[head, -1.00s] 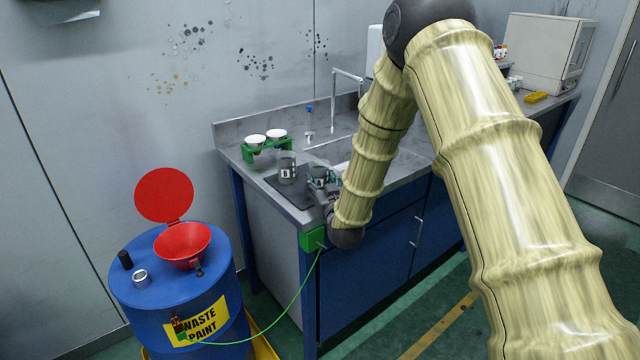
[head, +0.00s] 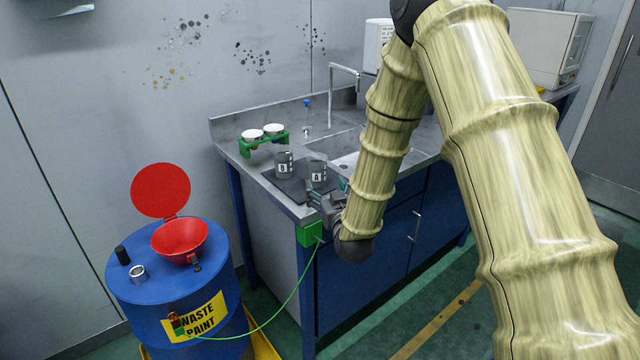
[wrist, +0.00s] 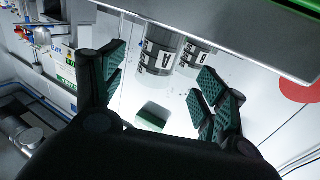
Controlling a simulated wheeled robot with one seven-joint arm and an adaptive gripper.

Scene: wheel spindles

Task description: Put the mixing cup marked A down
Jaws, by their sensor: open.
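The mixing cup marked A (head: 317,171) is a grey cup with a white label. It stands upright on the dark mat (head: 291,189) near the counter's front edge. It also shows in the wrist view (wrist: 158,58), beyond the fingers and apart from them. My gripper (head: 329,187) is at the front of cup A, at the counter edge. In the wrist view my gripper (wrist: 162,82) has its green-padded fingers spread wide with nothing between them. A similar cup marked B (head: 284,164) stands left of cup A on the same mat.
A green rack (head: 266,145) with white-topped items stands behind the mat. The sink with its tap (head: 332,95) is to the right. A blue waste paint drum (head: 170,285) with a red funnel (head: 180,240) stands left of the counter. A green box (head: 311,234) sits at the counter corner.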

